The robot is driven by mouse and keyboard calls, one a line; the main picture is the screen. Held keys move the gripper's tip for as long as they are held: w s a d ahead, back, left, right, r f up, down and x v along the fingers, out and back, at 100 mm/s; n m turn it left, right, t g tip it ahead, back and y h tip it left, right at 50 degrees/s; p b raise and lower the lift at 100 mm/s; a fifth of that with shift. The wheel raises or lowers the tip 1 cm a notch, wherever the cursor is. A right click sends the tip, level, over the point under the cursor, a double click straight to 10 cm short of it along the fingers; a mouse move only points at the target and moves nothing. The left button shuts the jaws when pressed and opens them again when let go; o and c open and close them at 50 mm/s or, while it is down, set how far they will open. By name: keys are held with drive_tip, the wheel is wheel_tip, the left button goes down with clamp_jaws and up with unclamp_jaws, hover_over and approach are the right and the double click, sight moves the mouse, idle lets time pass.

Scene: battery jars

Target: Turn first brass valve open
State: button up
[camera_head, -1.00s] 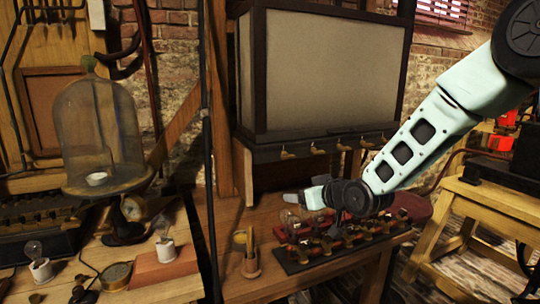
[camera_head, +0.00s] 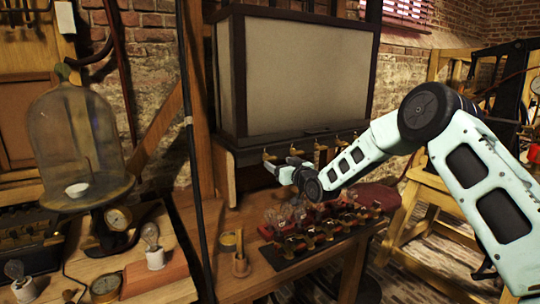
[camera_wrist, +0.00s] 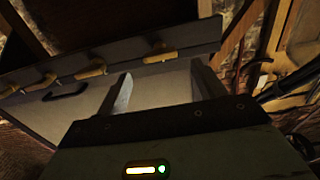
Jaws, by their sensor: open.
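A row of several brass valves runs along the dark ledge under the big grey-panelled box. The leftmost brass valve (camera_head: 268,155) is just above and beside my gripper (camera_head: 279,166) in the head view. Another brass valve (camera_head: 295,150) sits to its right. In the wrist view, the nearest brass valve (camera_wrist: 160,53) lies beyond and roughly between the fingertips of my gripper (camera_wrist: 161,72). Other brass valves (camera_wrist: 91,69) follow to the left. My gripper is open, with nothing between its fingers. It appears apart from the valves.
A rack of jars with red and brass parts (camera_head: 320,228) stands on the wooden bench below my arm. A glass bell jar (camera_head: 75,140) stands at left. A dark vertical pole (camera_head: 196,150) rises in front of the bench. A yellow wooden stand (camera_head: 420,205) is at right.

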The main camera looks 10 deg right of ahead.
sight(272, 159)
drive_tip(key=shift+p+x, duration=0.85)
drive_tip(key=shift+x, duration=2.7)
drive_tip(key=c, duration=1)
